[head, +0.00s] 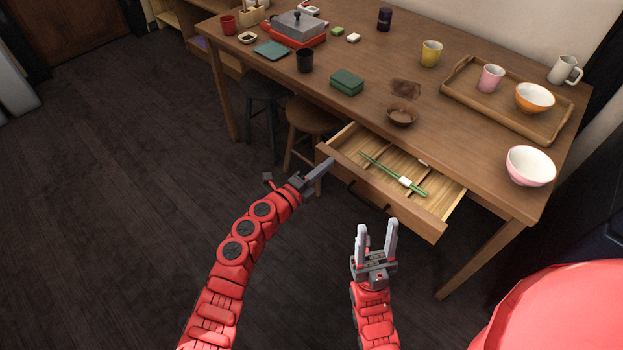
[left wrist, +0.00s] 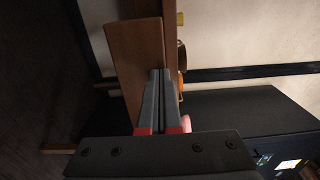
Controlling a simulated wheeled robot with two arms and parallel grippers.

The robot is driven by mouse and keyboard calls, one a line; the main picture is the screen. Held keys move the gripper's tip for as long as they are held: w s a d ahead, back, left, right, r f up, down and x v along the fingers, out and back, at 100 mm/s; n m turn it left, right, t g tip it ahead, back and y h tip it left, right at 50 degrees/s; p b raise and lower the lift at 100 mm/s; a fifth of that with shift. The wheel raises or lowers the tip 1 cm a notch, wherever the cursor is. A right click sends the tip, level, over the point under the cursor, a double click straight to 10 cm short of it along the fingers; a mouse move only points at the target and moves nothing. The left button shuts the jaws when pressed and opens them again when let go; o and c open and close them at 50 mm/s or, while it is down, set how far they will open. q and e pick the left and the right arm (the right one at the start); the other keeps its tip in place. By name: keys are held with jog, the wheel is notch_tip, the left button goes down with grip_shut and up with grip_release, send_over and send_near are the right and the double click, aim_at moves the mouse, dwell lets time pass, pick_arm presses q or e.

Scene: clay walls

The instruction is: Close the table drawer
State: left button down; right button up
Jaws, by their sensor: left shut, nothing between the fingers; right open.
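The wooden table (head: 440,115) has its drawer (head: 416,221) pulled out toward me. Green chopsticks (head: 380,168) with a white band lie inside among wooden dividers. My left gripper (head: 326,166) is shut and empty at the left end of the drawer front; whether it touches is unclear. In the left wrist view its closed fingers (left wrist: 160,75) point along a brown wooden panel (left wrist: 130,50), which seems to be the drawer front. My right gripper (head: 377,226) is open and empty, in front of the drawer. The drawer's handle is dark and partly visible.
On the tabletop are a brown bowl (head: 401,115), a pink-white bowl (head: 530,166) near the right edge, a tray (head: 461,94) with cup and bowl, and a green box (head: 346,82). Stools (head: 309,117) stand under the table, left of the drawer. The floor (head: 120,190) at left is clear.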

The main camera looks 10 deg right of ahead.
aim_at(356, 150)
pick_arm(q)
jog(key=b+x, duration=0.5)
jog(key=x, duration=0.7)
jog(key=shift+w+d+f, duration=0.15)
jog(key=shift+w+f, duration=0.05)
jog(key=shift+b+x, duration=0.5)
jog(key=shift+x, duration=0.35)
jog(key=shift+r, duration=0.15)
